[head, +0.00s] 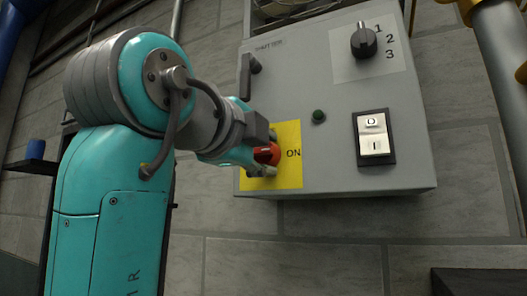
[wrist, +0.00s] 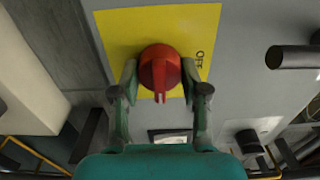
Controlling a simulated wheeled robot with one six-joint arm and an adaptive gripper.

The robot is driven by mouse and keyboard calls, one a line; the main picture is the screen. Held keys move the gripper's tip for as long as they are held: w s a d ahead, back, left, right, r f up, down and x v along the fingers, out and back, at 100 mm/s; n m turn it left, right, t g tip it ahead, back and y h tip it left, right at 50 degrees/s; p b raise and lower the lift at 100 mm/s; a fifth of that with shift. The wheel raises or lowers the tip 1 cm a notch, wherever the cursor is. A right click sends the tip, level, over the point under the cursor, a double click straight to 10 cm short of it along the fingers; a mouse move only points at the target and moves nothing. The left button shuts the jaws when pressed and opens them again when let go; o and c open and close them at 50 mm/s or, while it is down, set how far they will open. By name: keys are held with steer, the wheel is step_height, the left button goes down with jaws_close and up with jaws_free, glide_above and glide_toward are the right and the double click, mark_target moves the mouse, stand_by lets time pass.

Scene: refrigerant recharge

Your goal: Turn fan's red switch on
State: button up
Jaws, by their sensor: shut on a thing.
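The red rotary switch (head: 268,154) sits on a yellow plate (head: 287,133) at the lower left of a grey control box. In the head view, the word ON shows to the right of the switch. In the wrist view, the red switch (wrist: 160,66) has a ridged handle with a pale mark pointing down the picture, and OFF is printed to its right on the yellow plate (wrist: 122,32). My gripper (wrist: 159,76) is shut on the switch, one finger on each side. In the head view my gripper (head: 264,156) partly hides the switch and plate.
A grey pipe (head: 500,75) stands at the right.

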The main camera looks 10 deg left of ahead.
steer(key=o, duration=1.1)
steer(key=shift+s, duration=0.1)
steer(key=v, duration=1.1)
steer(key=shift+s+a, duration=0.15)
steer(key=shift+s, duration=0.25)
